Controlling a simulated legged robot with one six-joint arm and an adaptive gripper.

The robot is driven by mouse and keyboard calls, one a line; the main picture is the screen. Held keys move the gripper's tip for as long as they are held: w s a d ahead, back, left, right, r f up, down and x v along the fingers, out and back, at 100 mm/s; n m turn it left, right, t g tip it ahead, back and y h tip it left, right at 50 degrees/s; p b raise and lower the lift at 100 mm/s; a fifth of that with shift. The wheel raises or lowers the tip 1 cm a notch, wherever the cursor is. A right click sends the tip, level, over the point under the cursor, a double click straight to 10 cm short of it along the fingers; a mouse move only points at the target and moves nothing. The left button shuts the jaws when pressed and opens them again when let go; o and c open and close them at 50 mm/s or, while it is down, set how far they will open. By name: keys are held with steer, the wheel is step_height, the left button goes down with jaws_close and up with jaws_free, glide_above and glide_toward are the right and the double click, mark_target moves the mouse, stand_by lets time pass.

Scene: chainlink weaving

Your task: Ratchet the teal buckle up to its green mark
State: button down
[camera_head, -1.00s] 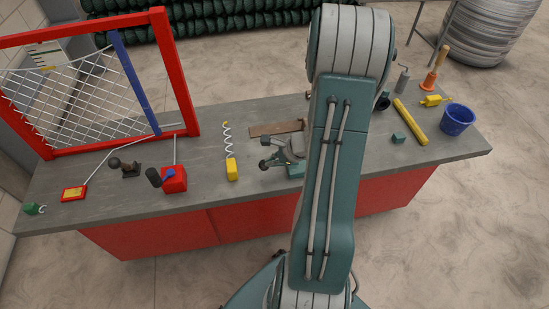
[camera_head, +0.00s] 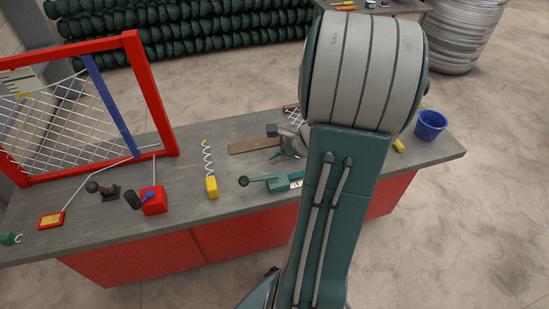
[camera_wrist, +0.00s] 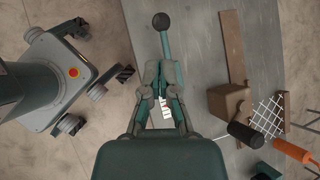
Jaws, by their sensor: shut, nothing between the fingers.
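The teal buckle (camera_head: 272,182) lies near the front edge of the grey bench, with a black-knobbed lever (camera_head: 245,181) pointing left in the head view. Its white strip with red marks (camera_head: 296,180) shows beside my arm; I cannot make out a green mark. In the wrist view the lever (camera_wrist: 164,42) points up the picture, and the strip (camera_wrist: 165,112) shows between my fingers. My gripper (camera_wrist: 162,65) is shut and empty, its tips over the buckle; I cannot tell whether they touch it. My arm hides part of the buckle in the head view.
A yellow block with a coil (camera_head: 211,187), a red box (camera_head: 153,200) and a red frame with wire mesh (camera_head: 155,90) stand to the left. A brown board (camera_head: 250,146) lies behind the buckle. A blue bucket (camera_head: 431,125) stands at the right. Orange-handled tool (camera_wrist: 290,149) lies right in the wrist view.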

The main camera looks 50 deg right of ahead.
steer(key=shift+d, duration=0.25)
steer(key=c, duration=0.7)
jaws_free()
steer(key=shift+w+a+f, duration=0.1)
steer(key=shift+a, duration=0.3)
steer(key=o, duration=0.6)
steer(key=n+g, duration=0.1)
steer(key=w+a+f+n, duration=0.1)
steer(key=n, duration=0.1)
steer(key=f+n+g, duration=0.1)
steer(key=shift+w+a+g+h, duration=0.25)
steer(key=shift+w+g+h, duration=0.05)
steer(key=shift+w, duration=0.1)
steer(key=n+g+h, duration=0.2)
steer(key=n+h, duration=0.1)
steer(key=n, duration=0.5)
glide_toward(246, 178)
steer(key=x, duration=1.1)
steer(key=shift+w+f, duration=0.1)
steer(key=shift+f, duration=0.2)
